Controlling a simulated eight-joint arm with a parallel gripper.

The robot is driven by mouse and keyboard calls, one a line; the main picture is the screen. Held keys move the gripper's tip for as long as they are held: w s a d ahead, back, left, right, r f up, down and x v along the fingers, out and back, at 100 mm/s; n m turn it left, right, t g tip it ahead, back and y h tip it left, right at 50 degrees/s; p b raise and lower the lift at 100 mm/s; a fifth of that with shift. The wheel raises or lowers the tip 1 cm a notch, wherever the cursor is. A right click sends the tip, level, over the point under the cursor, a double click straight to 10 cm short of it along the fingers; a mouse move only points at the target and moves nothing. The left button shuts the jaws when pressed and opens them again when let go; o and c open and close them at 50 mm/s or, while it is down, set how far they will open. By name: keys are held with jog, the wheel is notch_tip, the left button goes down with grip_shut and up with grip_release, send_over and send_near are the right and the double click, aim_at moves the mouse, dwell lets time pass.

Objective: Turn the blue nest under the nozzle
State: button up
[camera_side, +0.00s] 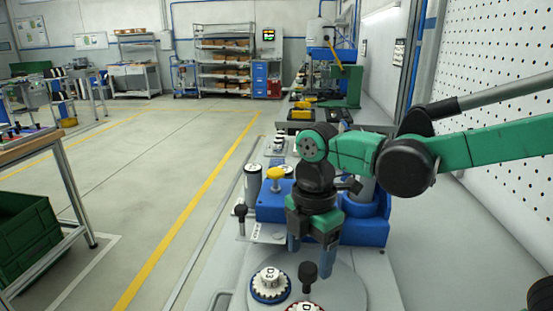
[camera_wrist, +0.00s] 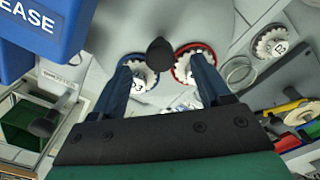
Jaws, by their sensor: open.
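The blue nest (camera_side: 270,298) is a blue ring holding a white toothed part marked D3, on a round grey turntable (camera_side: 345,290). The blue nest also shows in the wrist view (camera_wrist: 127,58), partly behind one finger. A red nest (camera_wrist: 181,72) with a white toothed part sits on the other side of an upright black knob (camera_wrist: 160,52). The knob also shows in the side view (camera_side: 308,274). My gripper (camera_side: 311,246) is open and empty, its blue fingers pointing down above the turntable. In the wrist view the knob appears between the fingertips (camera_wrist: 160,62). I cannot make out the nozzle.
A blue machine body (camera_side: 272,207) stands behind the gripper, with a yellow knob (camera_side: 275,174) and a grey cylinder (camera_side: 253,182) near it. A blue block lettered "EASE" (camera_wrist: 28,30) is close in the wrist view. A clear ring (camera_wrist: 239,73) lies right of the turntable.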

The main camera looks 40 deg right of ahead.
aim_at(307, 281)
jog(key=shift+f, duration=1.35)
grip_shut()
dwell(0.5)
